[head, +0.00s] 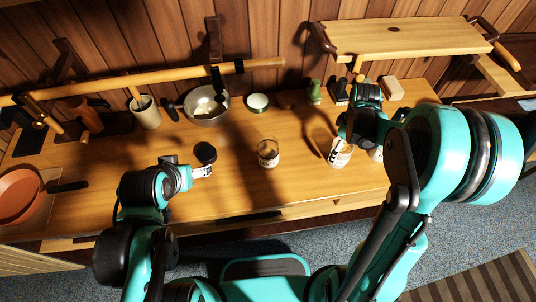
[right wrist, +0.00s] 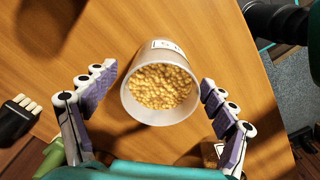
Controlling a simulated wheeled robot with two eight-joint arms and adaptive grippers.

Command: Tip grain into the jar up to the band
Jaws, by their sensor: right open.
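A glass jar (head: 268,152) with a little pale content low inside stands upright on the wooden bench. A pale cup (head: 341,153) with dark markings stands to its right. In the right wrist view the cup (right wrist: 128,100) is seen from above, filled with yellow grain (right wrist: 160,86). My right gripper (right wrist: 159,78) is open, with one finger on each side of the cup and gaps showing. In the head view the right arm hides most of that gripper. My left gripper (head: 208,171) is low at the front of the bench, left of the jar; its jaw opening is too small to judge.
A dark round lid (head: 205,153) lies near my left gripper. A metal bowl (head: 208,112), a small pale-topped tin (head: 257,103) and a utensil pot (head: 146,112) stand at the back. A brown pan (head: 18,194) is far left. Bench between jar and cup is clear.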

